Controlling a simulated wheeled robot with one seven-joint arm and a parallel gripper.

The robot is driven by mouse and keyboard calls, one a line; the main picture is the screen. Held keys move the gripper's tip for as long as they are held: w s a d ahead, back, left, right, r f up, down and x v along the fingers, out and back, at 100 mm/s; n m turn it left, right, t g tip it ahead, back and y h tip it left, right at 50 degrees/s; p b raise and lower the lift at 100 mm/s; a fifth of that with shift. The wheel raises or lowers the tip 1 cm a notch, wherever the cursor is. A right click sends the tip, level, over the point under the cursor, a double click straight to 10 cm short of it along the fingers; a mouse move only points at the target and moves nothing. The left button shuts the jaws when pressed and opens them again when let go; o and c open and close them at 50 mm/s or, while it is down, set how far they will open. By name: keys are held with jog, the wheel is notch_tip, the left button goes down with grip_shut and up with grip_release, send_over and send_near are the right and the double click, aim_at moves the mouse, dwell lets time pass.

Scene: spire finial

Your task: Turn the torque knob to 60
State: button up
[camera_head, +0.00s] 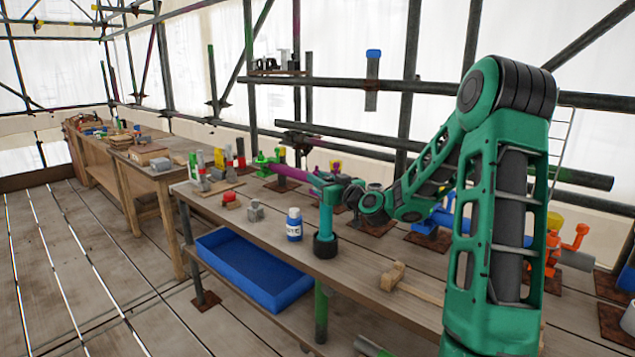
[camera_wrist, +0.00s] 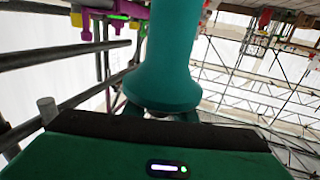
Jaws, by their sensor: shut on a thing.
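A teal tool (camera_head: 326,218) stands roughly upright over the workbench in the head view, with a black round end (camera_head: 325,244) at its bottom. My gripper (camera_head: 343,190) is at the tool's upper part, coming from the right. In the wrist view the teal tool (camera_wrist: 165,50) fills the middle and widens to a rounded end close to the jaws. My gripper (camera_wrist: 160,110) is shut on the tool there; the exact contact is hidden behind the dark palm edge. No torque scale or number is readable, and I cannot tell which part is the torque knob.
A blue-and-white bottle (camera_head: 294,225), a red block (camera_head: 230,200) and a grey block (camera_head: 255,211) stand left of the tool on the workbench (camera_head: 355,275). A wooden mallet (camera_head: 400,280) lies to the right. A blue tray (camera_head: 250,270) sits on the shelf below. Scaffold tubes run behind.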

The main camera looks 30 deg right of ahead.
jog(key=n+g+y, duration=0.1)
jog(key=n+y, duration=0.1)
jog(key=y, duration=0.1)
jog(key=a+n+y, duration=0.1)
jog(key=n+y, duration=0.1)
jog(key=y, duration=0.1)
jog(key=shift+s+a+n+g+y, duration=0.1)
jog(key=shift+s+n+g+y, duration=0.1)
jog(key=shift+n+g+y, duration=0.15)
jog(key=shift+s+a+n+g+y, duration=0.1)
jog(key=shift+a+n+g+y, duration=0.05)
jog(key=shift+n+g+y, duration=0.6)
jog(key=shift+s+a+n+g+y, duration=0.2)
jog(key=shift+n+g+y, duration=0.25)
jog(key=shift+y, duration=0.5)
jog(key=shift+s+a+n+g+y, duration=0.1)
jog(key=shift+a+n+g+y, duration=0.05)
jog(key=shift+n+g+y, duration=0.6)
jog(key=o, duration=1)
jog(key=shift+o, duration=0.2)
jog(key=v, duration=1)
jog(key=shift+s+d+f, duration=0.2)
jog(key=shift+d+f, duration=0.05)
